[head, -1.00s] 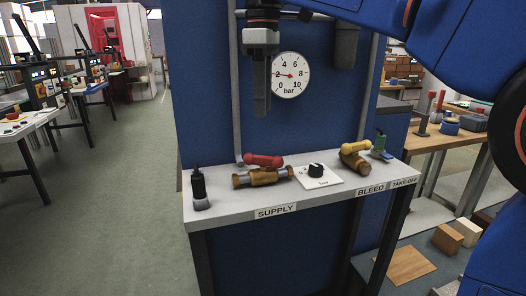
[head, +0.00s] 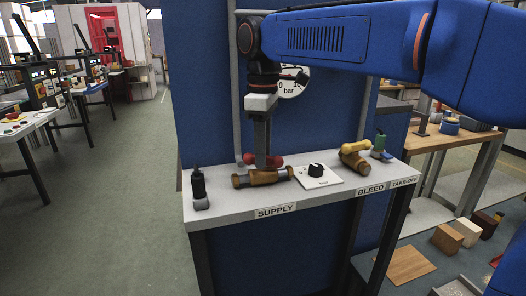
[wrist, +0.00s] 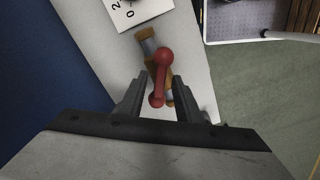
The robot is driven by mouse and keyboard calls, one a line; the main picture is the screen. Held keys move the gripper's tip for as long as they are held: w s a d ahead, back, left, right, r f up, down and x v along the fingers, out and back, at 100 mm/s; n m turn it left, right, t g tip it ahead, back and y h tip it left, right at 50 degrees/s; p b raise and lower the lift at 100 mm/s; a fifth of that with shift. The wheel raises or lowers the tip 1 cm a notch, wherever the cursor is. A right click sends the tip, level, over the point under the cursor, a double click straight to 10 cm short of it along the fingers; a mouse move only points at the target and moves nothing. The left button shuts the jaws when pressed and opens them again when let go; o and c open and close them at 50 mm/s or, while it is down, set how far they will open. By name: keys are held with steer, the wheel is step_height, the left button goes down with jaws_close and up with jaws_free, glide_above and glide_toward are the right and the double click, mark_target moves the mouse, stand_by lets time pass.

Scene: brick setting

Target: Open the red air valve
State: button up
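The red air valve has a red lever (head: 277,160) on a brass body (head: 266,177), lying on the bench behind the SUPPLY label. The lever lies roughly along the body. In the wrist view the red lever (wrist: 162,66) has its round far end between my fingers, with the brass body (wrist: 147,37) beneath. My gripper (head: 262,158) points down over the lever's left part and hides some of it. In the wrist view my gripper (wrist: 160,82) is open, with a finger on each side of the lever and gaps showing. Contact cannot be seen.
A white dial plate (head: 320,177) with a black knob is right of the valve. A yellow-handled valve (head: 355,157) and a green-topped fitting (head: 381,146) stand farther right. A black upright item (head: 199,188) is at the left end. My arm partly covers the pressure gauge (head: 291,84).

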jaws_close()
steer(key=shift+n, duration=3)
jaws_free()
steer(key=shift+r, duration=0.15)
